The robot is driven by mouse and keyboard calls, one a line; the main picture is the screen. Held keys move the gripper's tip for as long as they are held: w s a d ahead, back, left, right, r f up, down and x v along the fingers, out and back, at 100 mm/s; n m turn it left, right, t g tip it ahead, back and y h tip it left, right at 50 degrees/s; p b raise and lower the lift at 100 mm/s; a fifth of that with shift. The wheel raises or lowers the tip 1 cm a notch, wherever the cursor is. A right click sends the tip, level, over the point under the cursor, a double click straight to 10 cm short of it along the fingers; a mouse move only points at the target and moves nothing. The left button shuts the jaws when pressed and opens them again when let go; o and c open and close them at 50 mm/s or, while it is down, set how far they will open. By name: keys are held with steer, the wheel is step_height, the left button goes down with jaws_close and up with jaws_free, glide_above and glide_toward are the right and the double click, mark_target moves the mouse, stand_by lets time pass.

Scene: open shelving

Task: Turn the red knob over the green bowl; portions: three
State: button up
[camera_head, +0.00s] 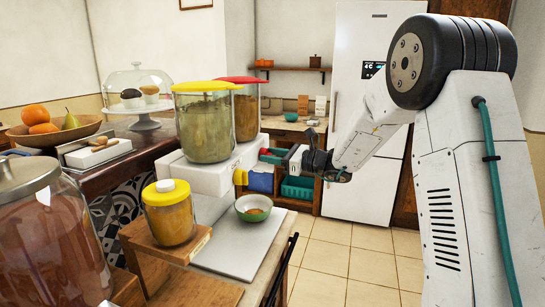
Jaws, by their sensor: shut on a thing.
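A white dispenser (200,178) carries two clear canisters, one with a yellow lid (201,86) and one behind it with a red lid (239,80). A yellow knob (240,178) shows on its front. The green bowl (241,217) stands upright on a grey board below the dispenser's front, with some brown food in it. My gripper (291,158) reaches in from the right, level with the dispenser's front. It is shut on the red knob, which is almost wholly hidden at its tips. The knob's angle cannot be seen.
A yellow-lidded jar (169,215) stands on a wooden stand left of the bowl. A large jar (55,245) is at the front left. A fruit bowl (55,135) and a glass-domed cake stand (140,100) are behind. Tiled floor is open at the right, before a white fridge (365,100).

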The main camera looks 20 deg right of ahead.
steer(key=shift+d+m+g, duration=0.1)
steer(key=shift+m+g, duration=0.3)
steer(key=shift+m, duration=3.6)
steer(key=shift+d+m+g, duration=0.1)
steer(key=shift+m+g, duration=0.3)
steer(key=shift+m, duration=3.6)
steer(key=shift+w, duration=0.1)
steer(key=o, duration=1)
steer(key=shift+c, duration=0.2)
steer(key=v, duration=0.7)
steer(key=shift+s+d, duration=0.3)
